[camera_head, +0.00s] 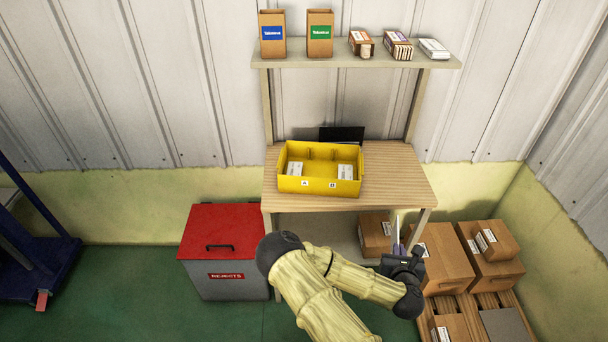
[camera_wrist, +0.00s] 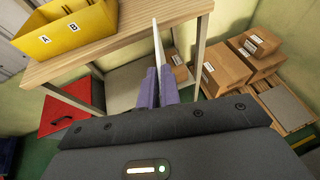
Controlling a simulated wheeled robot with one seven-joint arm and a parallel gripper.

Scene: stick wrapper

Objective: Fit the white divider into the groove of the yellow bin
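The yellow bin (camera_head: 292,184) sits on the wooden table, with its front labelled A and B and small white packs inside. It also shows at the upper left of the wrist view (camera_wrist: 62,43). My gripper (camera_head: 397,250) is off the table's front right corner, below and right of the bin. In the wrist view its purple fingers (camera_wrist: 157,88) are closed on the thin white divider (camera_wrist: 158,42), seen nearly edge-on and pointing away from the gripper. The divider is apart from the bin.
The wooden table (camera_head: 400,185) has bare room right of the bin. A dark panel (camera_head: 342,134) stands behind the bin. A shelf (camera_head: 350,63) with boxes is above. A red-lidded rejects box (camera_head: 222,231) is left, and cardboard boxes (camera_head: 443,252) on a pallet are right.

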